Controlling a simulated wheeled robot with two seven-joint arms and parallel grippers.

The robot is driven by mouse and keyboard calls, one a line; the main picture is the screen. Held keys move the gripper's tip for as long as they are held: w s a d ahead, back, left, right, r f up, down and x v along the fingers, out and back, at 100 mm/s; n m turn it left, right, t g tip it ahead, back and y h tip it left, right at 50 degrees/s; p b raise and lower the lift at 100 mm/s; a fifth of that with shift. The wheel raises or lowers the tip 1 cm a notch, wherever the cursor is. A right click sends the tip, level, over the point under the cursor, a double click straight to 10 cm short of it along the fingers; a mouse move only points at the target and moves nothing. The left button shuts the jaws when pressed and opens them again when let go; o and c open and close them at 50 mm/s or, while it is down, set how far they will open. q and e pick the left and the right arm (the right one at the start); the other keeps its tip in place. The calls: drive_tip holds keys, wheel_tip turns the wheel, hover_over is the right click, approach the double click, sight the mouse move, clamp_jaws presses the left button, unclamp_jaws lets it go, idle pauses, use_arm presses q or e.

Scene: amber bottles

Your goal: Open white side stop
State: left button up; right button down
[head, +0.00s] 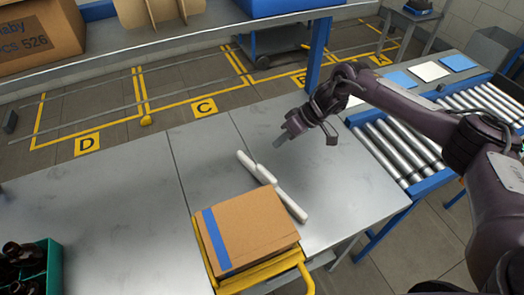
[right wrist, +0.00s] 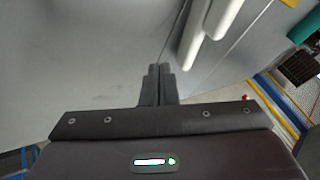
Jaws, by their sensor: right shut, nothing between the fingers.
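The white side stop (head: 284,196) shows as white bars on the metal table, running diagonally beside the far right edge of a cardboard box (head: 248,228). Two white bars lie almost end to end and slightly offset. In the right wrist view white bars (right wrist: 213,22) show at the top, right of the fingers. My right gripper (head: 279,142) is above the table, beyond and to the right of the bars, apart from them. In the right wrist view its fingers (right wrist: 157,70) are together and empty. My left gripper is not in view.
The box has a blue stripe and sits in a yellow frame (head: 308,275) at the table's front edge. A green crate (head: 53,262) with dark bottles stands at the lower left. A roller conveyor (head: 400,150) is at the right. The table's left and middle are clear.

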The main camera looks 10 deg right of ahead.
drive_tip(key=x, duration=0.3)
drive_tip(key=shift+w+a+f+p, duration=0.15)
drive_tip(key=shift+a+f+p, duration=0.15)
drive_tip(key=shift+p, duration=0.1)
drive_tip(key=shift+s+a+p, duration=0.3)
drive_tip(key=shift+a+p, duration=0.15)
drive_tip(key=shift+a, duration=0.1)
drive_tip(key=shift+s+a+p, duration=0.25)
drive_tip(key=shift+a+p, duration=0.15)
drive_tip(key=shift+a, duration=0.15)
drive_tip(key=shift+s+a, duration=0.35)
drive_tip(key=shift+a, duration=0.25)
drive_tip(key=shift+a+f, duration=0.1)
drive_tip(key=shift+a, duration=0.05)
